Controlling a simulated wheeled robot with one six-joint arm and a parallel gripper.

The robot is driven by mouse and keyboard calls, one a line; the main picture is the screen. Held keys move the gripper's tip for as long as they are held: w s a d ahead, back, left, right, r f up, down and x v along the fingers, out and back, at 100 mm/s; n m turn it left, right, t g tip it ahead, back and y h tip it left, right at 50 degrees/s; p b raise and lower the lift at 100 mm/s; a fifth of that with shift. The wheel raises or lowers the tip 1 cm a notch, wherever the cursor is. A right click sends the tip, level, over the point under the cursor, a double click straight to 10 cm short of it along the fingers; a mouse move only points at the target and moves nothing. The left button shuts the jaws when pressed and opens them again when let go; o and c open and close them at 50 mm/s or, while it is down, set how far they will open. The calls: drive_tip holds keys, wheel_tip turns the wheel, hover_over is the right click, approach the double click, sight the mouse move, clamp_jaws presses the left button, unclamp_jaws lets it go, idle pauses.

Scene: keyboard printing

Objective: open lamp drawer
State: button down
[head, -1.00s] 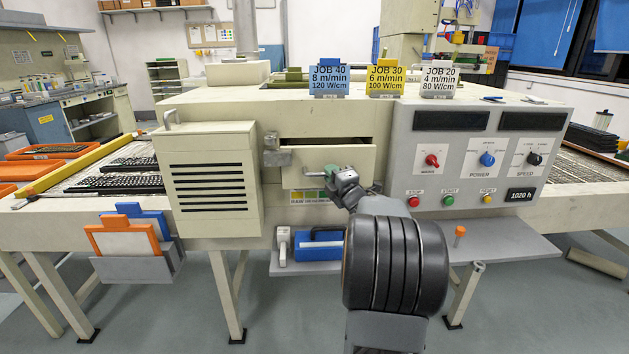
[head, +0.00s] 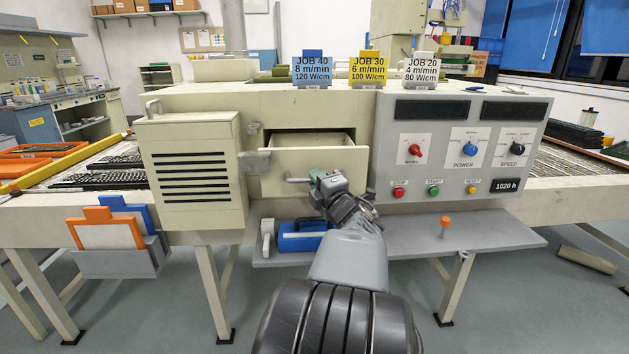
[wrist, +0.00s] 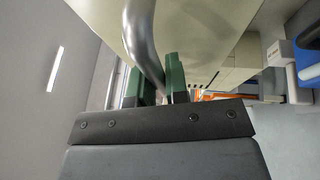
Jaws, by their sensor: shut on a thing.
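The lamp drawer (head: 270,184) is a cream box drawer in the middle of the machine front. It stands out from its opening, and its empty-looking inside shows from above. My gripper (head: 317,178) is at the drawer's front, shut on the metal bar handle (head: 297,180). In the wrist view the handle (wrist: 143,45) curves down between the green fingers of my gripper (wrist: 158,88). My arm and gripper hide the drawer's lower right front.
A control panel (head: 463,150) is on the right. Below is a grey shelf (head: 400,240) with a blue-handled item (head: 302,237) and an orange knob (head: 445,221).

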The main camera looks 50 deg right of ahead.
drive_tip(key=c, duration=1.1)
unclamp_jaws()
drive_tip(key=shift+c, duration=0.2)
drive_tip(key=p+v, duration=0.1)
drive_tip(key=v, duration=1.2)
drive_tip(key=shift+s+a, duration=0.25)
drive_tip(key=shift+s, duration=0.1)
